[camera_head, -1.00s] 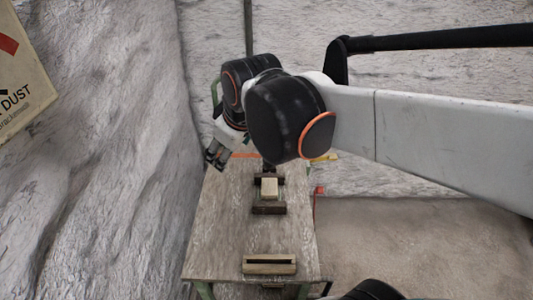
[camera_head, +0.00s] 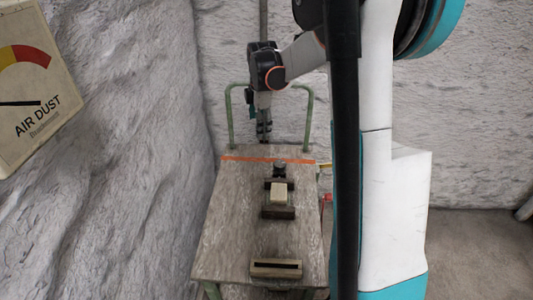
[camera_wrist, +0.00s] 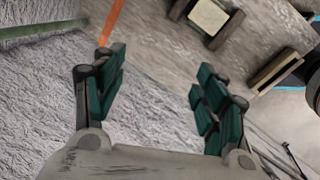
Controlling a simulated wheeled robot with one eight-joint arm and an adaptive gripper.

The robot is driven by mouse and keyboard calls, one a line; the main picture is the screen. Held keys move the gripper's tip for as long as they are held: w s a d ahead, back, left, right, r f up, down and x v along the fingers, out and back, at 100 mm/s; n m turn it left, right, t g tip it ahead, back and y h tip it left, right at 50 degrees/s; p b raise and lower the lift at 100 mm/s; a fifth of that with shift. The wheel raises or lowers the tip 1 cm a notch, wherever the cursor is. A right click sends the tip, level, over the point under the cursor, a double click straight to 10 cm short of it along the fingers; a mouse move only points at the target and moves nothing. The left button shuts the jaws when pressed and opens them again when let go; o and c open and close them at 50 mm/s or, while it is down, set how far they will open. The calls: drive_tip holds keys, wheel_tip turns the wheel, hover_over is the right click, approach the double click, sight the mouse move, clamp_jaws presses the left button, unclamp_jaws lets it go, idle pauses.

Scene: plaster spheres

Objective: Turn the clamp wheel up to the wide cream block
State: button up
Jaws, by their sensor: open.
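The cream block (camera_head: 278,192) sits between the two dark jaws of a clamp (camera_head: 278,213) on the bench. It also shows at the top of the wrist view (camera_wrist: 208,16). A small dark round part, seemingly the clamp wheel (camera_head: 280,169), stands just behind the rear jaw. My gripper (camera_head: 264,135) hangs at the far end of the bench, behind the wheel and apart from it. In the wrist view my gripper (camera_wrist: 160,95) has its green-padded fingers wide apart with nothing between them. I cannot see the wheel clearly in the wrist view.
The wooden bench (camera_head: 230,235) has a green rail (camera_head: 229,105) at its far end and an orange stripe (camera_head: 240,158) across it. A slotted wooden piece (camera_head: 276,267) lies near the front edge. Rough walls stand at the left and behind. Bare bench lies left of the clamp.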

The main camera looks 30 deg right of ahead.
drive_tip(key=w+d+f+n, duration=0.3)
drive_tip(key=d+f, duration=0.3)
drive_tip(key=n+g+p, duration=0.1)
drive_tip(key=n+g, duration=0.1)
hover_over(280, 163)
wheel_tip(280, 163, down, 7)
drive_tip(key=shift+y, duration=0.3)
wheel_tip(280, 163, down, 14)
drive_tip(key=b, duration=0.4)
drive_tip(key=shift+w+d+f+b, duration=0.1)
drive_tip(key=shift+f+b, duration=0.1)
drive_tip(key=shift+b, duration=0.15)
drive_tip(key=shift+c, duration=0.2)
drive_tip(key=c, duration=1)
